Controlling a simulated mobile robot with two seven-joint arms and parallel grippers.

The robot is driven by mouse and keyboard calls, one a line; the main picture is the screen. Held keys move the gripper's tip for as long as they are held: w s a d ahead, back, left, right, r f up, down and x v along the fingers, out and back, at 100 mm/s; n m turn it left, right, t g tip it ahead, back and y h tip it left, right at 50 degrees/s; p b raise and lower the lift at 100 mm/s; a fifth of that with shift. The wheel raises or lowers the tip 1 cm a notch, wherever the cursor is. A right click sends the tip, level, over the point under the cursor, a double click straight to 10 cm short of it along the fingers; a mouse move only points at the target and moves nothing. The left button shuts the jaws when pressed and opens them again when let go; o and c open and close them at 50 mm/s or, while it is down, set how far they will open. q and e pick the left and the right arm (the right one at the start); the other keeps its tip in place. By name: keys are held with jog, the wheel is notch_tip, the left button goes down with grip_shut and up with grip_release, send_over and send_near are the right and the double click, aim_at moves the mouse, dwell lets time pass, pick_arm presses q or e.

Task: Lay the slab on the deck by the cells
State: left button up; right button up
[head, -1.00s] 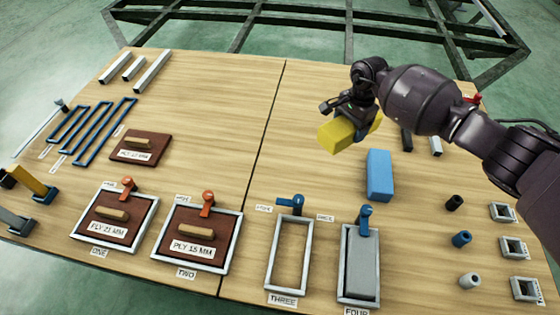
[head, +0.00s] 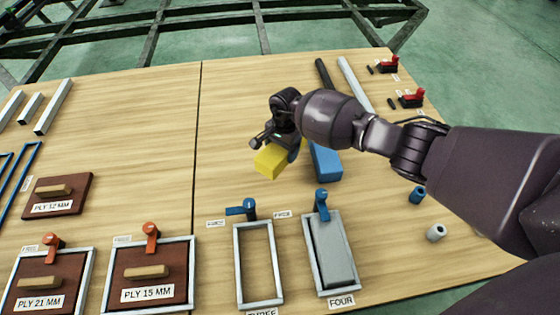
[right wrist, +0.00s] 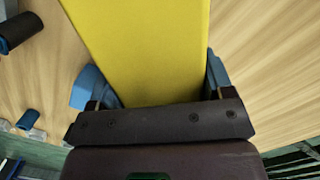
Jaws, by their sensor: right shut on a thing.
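My right gripper (head: 278,146) is shut on a yellow slab (head: 270,161), which it holds above the table left of a blue block (head: 325,161). In the right wrist view the yellow slab (right wrist: 145,45) fills the space between the blue-tipped fingers. Cells with metal frames line the front: cell ONE (head: 87,278) and cell TWO (head: 191,275) hold brown ply boards. Cell THREE (head: 239,262) is empty inside its frame. Cell FOUR (head: 314,262) holds a grey slab (head: 333,252). The left gripper is not in view.
The wooden table (head: 130,125) is clear at middle left and behind my gripper. A PLY 12 MM board (head: 75,187), metal bars (head: 52,107), a dark rod (head: 323,75) and red clamps (head: 412,99) lie around.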

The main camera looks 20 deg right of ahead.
notch_tip(320, 180, down, 5)
jog(key=shift+s+f+b, duration=0.1)
jog(key=shift+f+b, duration=0.05)
jog(key=shift+b, duration=0.75)
jog(key=shift+f, duration=0.2)
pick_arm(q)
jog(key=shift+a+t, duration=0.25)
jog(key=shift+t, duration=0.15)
pick_arm(e)
jog(key=shift+r, duration=0.1)
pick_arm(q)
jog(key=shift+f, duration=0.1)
pick_arm(e)
jog(key=shift+f, duration=0.25)
jog(key=o, duration=1)
jog(key=shift+o, duration=0.2)
jog(key=shift+r, duration=0.1)
